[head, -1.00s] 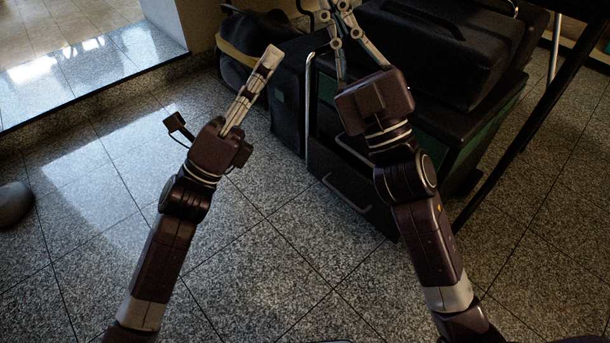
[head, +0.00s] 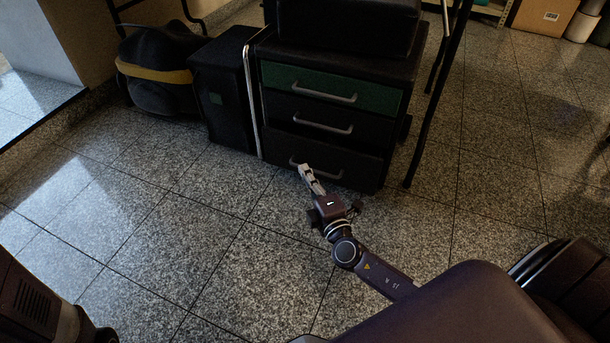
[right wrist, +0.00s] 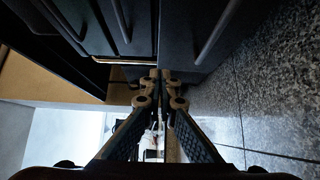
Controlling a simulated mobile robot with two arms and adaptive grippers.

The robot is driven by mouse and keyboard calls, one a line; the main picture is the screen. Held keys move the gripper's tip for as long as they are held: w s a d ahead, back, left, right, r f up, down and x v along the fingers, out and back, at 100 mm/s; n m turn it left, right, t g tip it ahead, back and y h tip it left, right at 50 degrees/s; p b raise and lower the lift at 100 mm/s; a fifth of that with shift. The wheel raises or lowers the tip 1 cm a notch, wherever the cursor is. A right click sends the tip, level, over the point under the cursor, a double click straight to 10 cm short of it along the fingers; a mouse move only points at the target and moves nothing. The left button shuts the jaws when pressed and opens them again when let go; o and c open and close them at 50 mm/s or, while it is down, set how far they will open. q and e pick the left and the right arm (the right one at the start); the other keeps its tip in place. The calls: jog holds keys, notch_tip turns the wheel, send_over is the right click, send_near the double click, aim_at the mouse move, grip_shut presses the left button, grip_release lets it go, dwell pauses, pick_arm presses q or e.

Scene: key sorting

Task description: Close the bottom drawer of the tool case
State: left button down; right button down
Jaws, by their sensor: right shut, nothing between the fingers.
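The dark tool case (head: 398,85) stands on the floor, with a green top drawer (head: 300,78) and a black middle drawer (head: 290,108) above its black bottom drawer (head: 350,163). The bottom drawer's front seems to stand slightly out from the drawers above; the exact gap is hard to judge. My right gripper (head: 304,170) is shut and empty, its tips at the left part of the bottom drawer's handle (head: 325,172). Contact cannot be told. The right wrist view shows the shut fingertips (right wrist: 160,75) beside the bottom drawer's front (right wrist: 205,55). My left gripper is out of view.
A black case (head: 222,95) and a dark bag with a yellow band (head: 160,72) stand left of the tool case. A thin dark post (head: 432,105) rises at its right. The tiled floor (head: 230,215) in front is clear. A cardboard box (head: 543,17) is far right.

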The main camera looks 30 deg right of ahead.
jog(key=b, duration=0.1)
send_near(297, 139)
jog(key=w+a, duration=0.3)
jog(key=w+d+b, duration=0.1)
jog(key=w+d, duration=0.1)
jog(key=shift+w+d, duration=0.1)
jog(key=shift+d, duration=0.3)
jog(key=shift+w+d, duration=0.3)
jog(key=shift+d, duration=0.1)
jog(key=shift+r+b, duration=0.1)
jog(key=shift+b, duration=0.2)
